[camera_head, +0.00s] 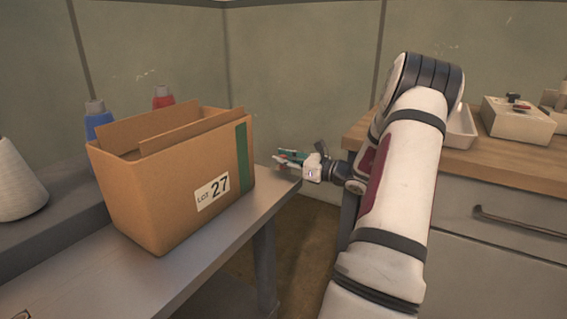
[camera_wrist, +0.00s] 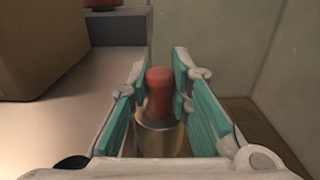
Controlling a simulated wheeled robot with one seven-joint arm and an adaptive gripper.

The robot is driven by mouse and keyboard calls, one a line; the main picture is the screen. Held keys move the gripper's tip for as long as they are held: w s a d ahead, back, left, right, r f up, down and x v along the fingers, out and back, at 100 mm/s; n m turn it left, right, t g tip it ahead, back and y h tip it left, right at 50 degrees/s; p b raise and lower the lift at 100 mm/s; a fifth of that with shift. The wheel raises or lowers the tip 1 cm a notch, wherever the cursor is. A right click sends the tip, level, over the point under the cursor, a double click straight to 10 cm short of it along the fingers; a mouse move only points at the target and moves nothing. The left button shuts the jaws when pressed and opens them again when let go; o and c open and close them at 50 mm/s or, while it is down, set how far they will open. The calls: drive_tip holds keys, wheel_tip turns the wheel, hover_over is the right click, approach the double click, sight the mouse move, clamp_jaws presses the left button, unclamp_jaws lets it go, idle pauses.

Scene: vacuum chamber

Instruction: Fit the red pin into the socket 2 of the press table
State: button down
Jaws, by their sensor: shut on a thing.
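My gripper (camera_wrist: 160,72) has teal-padded fingers and is shut on the red pin (camera_wrist: 158,92). The pin shows between the fingers in the wrist view, with a rounded red top and a paler, metal-looking lower part. In the head view my gripper (camera_head: 284,158) is at the far right end of the grey table (camera_head: 215,245), just beyond the cardboard box. The pin is too small there to make out clearly. I see no numbered socket in either view, and I cannot tell which surface is the press table.
An open cardboard box (camera_head: 180,190) marked LOT 27 fills much of the grey table. Behind it stand a blue bottle (camera_head: 97,120) and a red bottle (camera_head: 163,97). A white cone (camera_head: 17,182) is at left. A wooden counter (camera_head: 490,160) at right holds a white tray (camera_head: 461,130) and a pale box (camera_head: 517,122).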

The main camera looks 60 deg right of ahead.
wheel_tip(320, 180, up, 18)
drive_tip(key=p, duration=0.7)
idle(0.4)
